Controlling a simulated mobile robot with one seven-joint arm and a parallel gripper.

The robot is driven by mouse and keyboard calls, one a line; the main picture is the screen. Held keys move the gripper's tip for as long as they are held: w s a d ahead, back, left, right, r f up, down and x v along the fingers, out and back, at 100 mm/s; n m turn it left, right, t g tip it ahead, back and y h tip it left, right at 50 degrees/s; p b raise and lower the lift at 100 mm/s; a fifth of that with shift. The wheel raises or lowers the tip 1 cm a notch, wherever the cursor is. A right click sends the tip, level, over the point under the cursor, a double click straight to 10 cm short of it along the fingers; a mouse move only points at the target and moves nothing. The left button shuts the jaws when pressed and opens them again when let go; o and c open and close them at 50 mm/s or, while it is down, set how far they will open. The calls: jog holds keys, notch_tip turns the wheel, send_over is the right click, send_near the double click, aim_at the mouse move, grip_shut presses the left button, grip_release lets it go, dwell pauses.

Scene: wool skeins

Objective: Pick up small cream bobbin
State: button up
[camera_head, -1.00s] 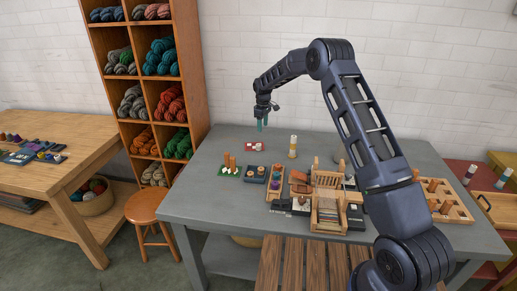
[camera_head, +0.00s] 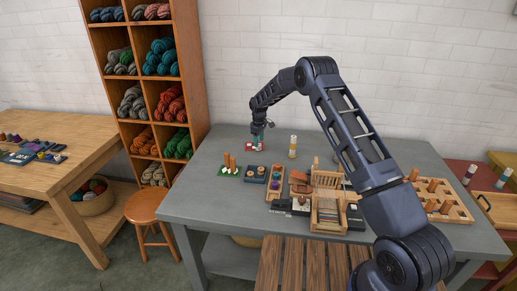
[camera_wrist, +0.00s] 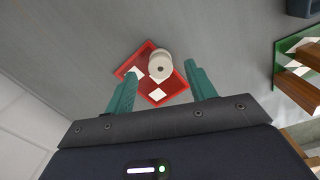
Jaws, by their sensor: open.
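The small cream bobbin (camera_wrist: 160,66) stands on a red tray with white diamond patches (camera_wrist: 181,84) in the wrist view. My gripper (camera_wrist: 160,88) is open, its two teal fingers on either side of the tray's near part. The bobbin lies in line with the gap between the fingers, a little beyond their tips, with nothing held. In the head view my gripper (camera_head: 257,142) is over the red tray (camera_head: 248,147) at the back left of the grey table, and hides most of the bobbin there.
A cream and yellow cone (camera_head: 293,147) stands to the right of the gripper. A green board with wooden pegs (camera_head: 230,172) and a dark block (camera_head: 255,174) lie nearer the front. A small loom (camera_head: 328,215) fills the table's middle. Bare table surrounds the tray.

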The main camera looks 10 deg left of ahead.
aim_at(253, 149)
notch_tip(253, 149, down, 3)
jog(key=shift+a+f, duration=0.1)
jog(key=shift+f, duration=0.1)
jog(key=c, duration=1.1)
jog(key=shift+a+r, duration=1.5)
jog(key=shift+r, duration=8.45)
notch_tip(253, 149, down, 20)
jog(key=shift+r, duration=0.2)
